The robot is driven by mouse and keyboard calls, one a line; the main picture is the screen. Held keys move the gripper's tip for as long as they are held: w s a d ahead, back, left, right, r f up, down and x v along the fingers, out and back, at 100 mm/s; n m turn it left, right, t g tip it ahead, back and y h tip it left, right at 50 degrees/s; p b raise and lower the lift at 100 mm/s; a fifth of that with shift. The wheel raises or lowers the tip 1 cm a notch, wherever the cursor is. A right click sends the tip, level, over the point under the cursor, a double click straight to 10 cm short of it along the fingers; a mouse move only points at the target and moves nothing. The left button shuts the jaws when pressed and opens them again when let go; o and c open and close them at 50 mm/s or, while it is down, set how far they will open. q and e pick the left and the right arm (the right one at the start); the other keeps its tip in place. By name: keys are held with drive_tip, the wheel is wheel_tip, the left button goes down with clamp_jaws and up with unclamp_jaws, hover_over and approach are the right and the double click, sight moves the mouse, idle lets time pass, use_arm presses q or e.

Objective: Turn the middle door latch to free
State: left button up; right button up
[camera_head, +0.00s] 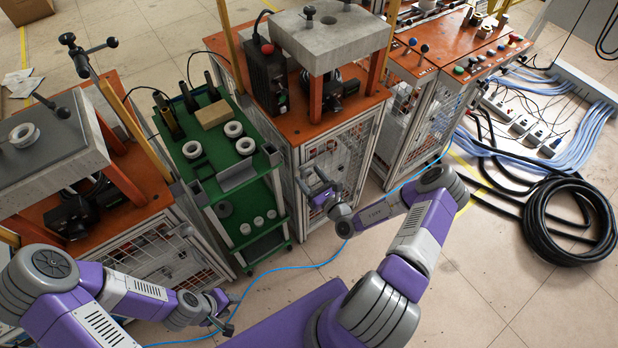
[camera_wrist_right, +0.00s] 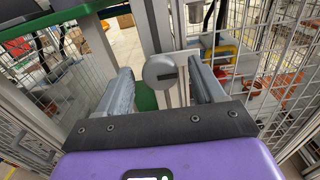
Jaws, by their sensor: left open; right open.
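The door latch (camera_wrist_right: 162,71) is a round grey knob with a dark slot on the frame post between two mesh doors. In the right wrist view it sits between the two fingers of my right gripper (camera_head: 313,178), with gaps on both sides. The fingers are open and look apart from the latch. In the head view my right gripper is at the front of the middle machine cabinet (camera_head: 338,148) and hides the latch. My left gripper (camera_head: 228,313) is open and empty, low over the floor at the lower left.
A green cart (camera_head: 228,185) with white rings stands left of the middle cabinet. A left machine (camera_head: 150,265) is beside my left arm. A coiled black hose (camera_head: 570,215) and blue cables (camera_head: 590,135) lie on the right. The floor at lower right is clear.

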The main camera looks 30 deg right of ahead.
drive_tip(key=shift+w, duration=0.35)
